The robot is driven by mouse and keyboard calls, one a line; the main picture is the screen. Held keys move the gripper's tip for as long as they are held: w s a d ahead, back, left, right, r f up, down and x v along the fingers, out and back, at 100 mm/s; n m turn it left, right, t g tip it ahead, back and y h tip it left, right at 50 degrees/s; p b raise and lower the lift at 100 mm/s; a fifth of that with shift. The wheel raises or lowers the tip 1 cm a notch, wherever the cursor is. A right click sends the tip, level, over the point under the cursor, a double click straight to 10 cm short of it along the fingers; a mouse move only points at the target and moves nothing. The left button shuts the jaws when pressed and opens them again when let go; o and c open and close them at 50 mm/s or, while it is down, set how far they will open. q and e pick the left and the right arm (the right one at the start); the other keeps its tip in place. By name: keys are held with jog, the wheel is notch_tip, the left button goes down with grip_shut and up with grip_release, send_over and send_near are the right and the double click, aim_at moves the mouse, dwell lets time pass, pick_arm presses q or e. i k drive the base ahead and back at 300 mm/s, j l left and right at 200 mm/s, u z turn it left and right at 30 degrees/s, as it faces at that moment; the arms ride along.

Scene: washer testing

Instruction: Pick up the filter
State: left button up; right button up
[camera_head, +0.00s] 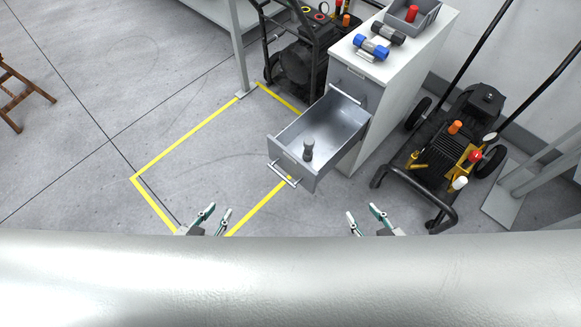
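A small dark grey part (308,150), possibly the filter, stands in the open drawer (290,143) of the white cabinet (390,85). A blue-ended cylinder (371,47) and a black-ended cylinder (388,33) lie on the cabinet top. I cannot tell for certain which item is the filter. My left gripper (217,213) is open and empty, to the lower left of the drawer. My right gripper (363,214) is open and empty, to the lower right of the drawer. Both are apart from the drawer and these items.
A grey bin (413,15) with a red-topped item stands at the cabinet's back. Black wheeled machines stand left (297,60) and right (455,145) of the cabinet. Yellow tape (190,133) marks mostly clear floor at left. A wooden stool (20,90) is far left.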

aim_at(309, 143)
jog(key=z, duration=1.4)
jog(key=u, duration=1.2)
jog(key=i+u, duration=0.45)
jog(key=i+l, duration=0.05)
